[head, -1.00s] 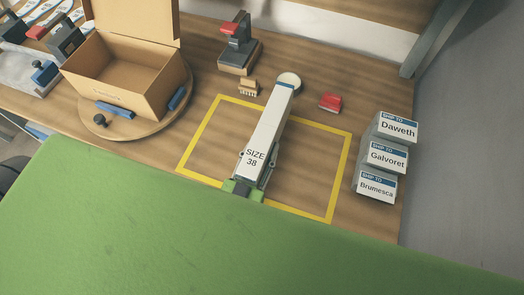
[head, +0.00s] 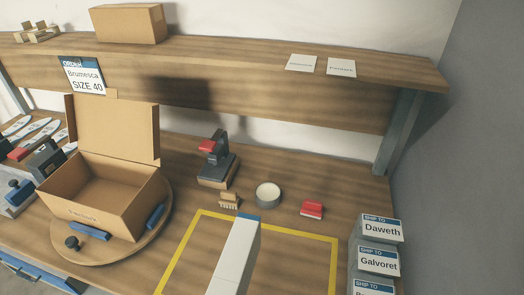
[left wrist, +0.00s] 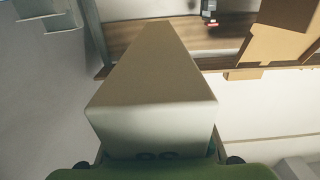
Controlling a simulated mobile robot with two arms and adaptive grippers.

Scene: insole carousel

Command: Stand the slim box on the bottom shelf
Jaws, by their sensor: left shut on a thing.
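The slim box (head: 234,262) is long and white with a blue band at its far end. In the head view it slants up from the bottom edge over the yellow-outlined area. In the left wrist view the box (left wrist: 150,85) points away from my left gripper (left wrist: 161,158), which is shut on its near end. Part of a dark number shows on it there. The gripper is outside the head view. A wooden shelf (head: 240,58) runs across the back above the table, with two pale cards (head: 301,63) near its right end. My right gripper is not in view.
An open carton (head: 100,200) sits on a round turntable (head: 150,238) at left. A closed carton (head: 128,24) stands on the shelf's left part. A stamp press (head: 217,160), white-topped round tin (head: 268,194) and red block (head: 312,209) stand behind the outline. Labelled stacks (head: 380,262) are at right.

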